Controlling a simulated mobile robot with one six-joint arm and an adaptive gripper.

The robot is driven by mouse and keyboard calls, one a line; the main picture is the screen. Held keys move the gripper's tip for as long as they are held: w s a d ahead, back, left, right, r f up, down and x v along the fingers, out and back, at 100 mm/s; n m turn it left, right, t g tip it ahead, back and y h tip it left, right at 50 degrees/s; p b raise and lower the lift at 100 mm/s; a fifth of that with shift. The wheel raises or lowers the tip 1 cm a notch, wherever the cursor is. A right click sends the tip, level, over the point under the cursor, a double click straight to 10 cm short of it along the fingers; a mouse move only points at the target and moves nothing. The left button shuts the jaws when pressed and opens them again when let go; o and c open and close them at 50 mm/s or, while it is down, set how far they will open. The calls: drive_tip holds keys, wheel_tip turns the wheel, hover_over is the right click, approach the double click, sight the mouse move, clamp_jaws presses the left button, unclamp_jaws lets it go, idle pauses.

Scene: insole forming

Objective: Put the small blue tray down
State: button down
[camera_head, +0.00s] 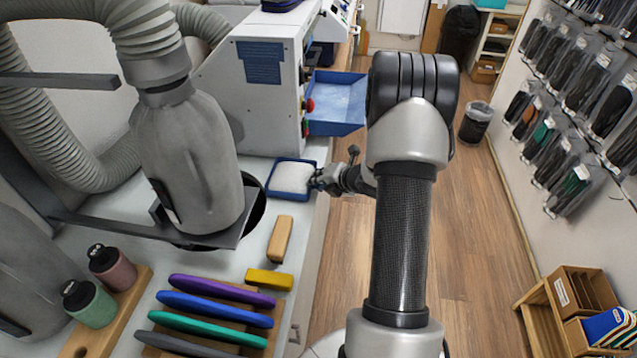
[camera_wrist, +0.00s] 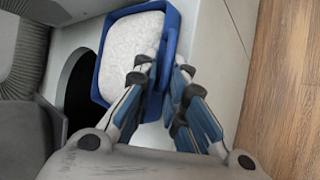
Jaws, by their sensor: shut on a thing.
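The small blue tray (camera_head: 289,193) has a blue rim and a white, rough-textured filling. In the head view it is at the worktop's right edge, just below the blue-and-white machine. My gripper (camera_head: 316,181) reaches it from the right. In the wrist view the tray (camera_wrist: 101,72) lies over the pale worktop beside a dark round opening. My gripper (camera_wrist: 166,100) is shut on the tray's near right rim. The fingers partly hide that rim. I cannot tell whether the tray's underside touches the worktop.
A larger blue tray (camera_head: 337,101) juts from the machine (camera_head: 262,70) above. The dark round hole (camera_wrist: 78,88) lies left of the small tray. A tan block (camera_head: 280,239), a yellow block (camera_head: 269,279) and several coloured insoles (camera_head: 221,309) lie lower on the worktop. Wooden floor (camera_head: 480,220) is right.

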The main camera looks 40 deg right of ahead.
drive_tip(key=c, duration=1.9)
unclamp_jaws()
drive_tip(key=p+v, duration=0.3)
drive_tip(key=v, duration=0.9)
